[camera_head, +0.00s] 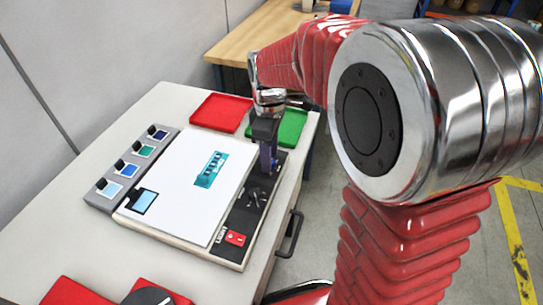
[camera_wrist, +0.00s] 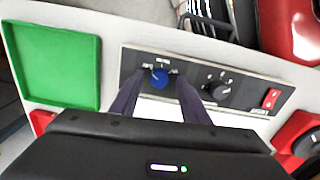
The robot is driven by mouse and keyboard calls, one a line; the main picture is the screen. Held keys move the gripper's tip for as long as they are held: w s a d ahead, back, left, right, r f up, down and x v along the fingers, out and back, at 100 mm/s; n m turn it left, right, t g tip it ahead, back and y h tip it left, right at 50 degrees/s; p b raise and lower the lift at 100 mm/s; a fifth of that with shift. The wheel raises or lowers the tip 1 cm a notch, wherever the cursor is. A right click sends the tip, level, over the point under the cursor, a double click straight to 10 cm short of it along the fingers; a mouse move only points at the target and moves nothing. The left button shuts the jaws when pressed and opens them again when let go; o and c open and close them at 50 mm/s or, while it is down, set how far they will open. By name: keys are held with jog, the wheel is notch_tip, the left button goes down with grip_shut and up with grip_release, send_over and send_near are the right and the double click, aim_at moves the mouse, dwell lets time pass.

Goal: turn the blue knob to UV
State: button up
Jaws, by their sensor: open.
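The blue knob (camera_wrist: 159,78) sits on the dark control strip (camera_wrist: 132,62) of the rewinder in the wrist view. Small white marks lie around it, too small to read. My gripper (camera_wrist: 157,84) is open, with one dark finger on each side of the blue knob and nothing held. I cannot tell whether the fingers touch it. In the head view my gripper (camera_head: 268,166) points down over the far end of the strip, and the blue knob is hidden there.
A black knob (camera_wrist: 221,92) and a red switch (camera_wrist: 270,99) sit right of the blue knob. A green tray (camera_wrist: 55,62) lies to the left. A red tray (camera_head: 219,112) and a black handle (camera_head: 290,234) show in the head view.

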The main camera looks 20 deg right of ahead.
jog(key=shift+f, duration=0.55)
jog(key=c, duration=1.1)
jog(key=shift+o, duration=0.2)
jog(key=shift+d, duration=0.15)
